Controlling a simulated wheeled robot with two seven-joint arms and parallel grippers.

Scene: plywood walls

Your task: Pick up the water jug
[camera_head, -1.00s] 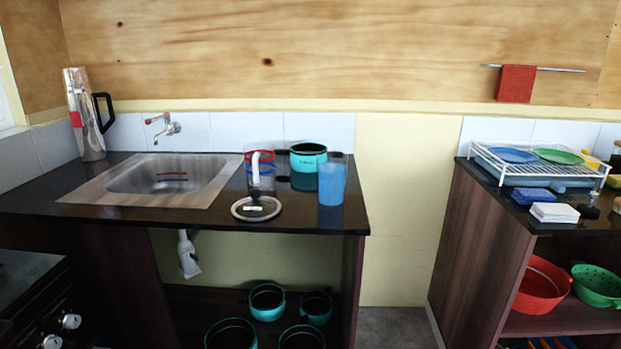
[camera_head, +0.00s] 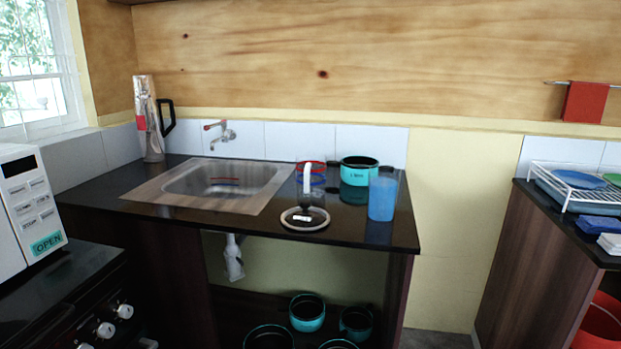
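Several vessels on the black counter could be the water jug; I cannot tell which one is meant. A clear jug (camera_head: 318,184) with a white handle and red and blue bands stands right of the sink. A translucent blue jug (camera_head: 382,199) stands near the counter's right end. A tall shiny vessel (camera_head: 146,118) with a black handle and a red band stands upright behind the sink's left side. Neither of my grippers is in view.
A lid (camera_head: 305,218) lies near the counter's front edge, and a teal pot (camera_head: 358,172) stands behind the blue jug. The steel sink (camera_head: 225,183) fills the counter's middle. A stove (camera_head: 90,300) and microwave (camera_head: 28,205) stand at left. A dish rack (camera_head: 575,190) is at right.

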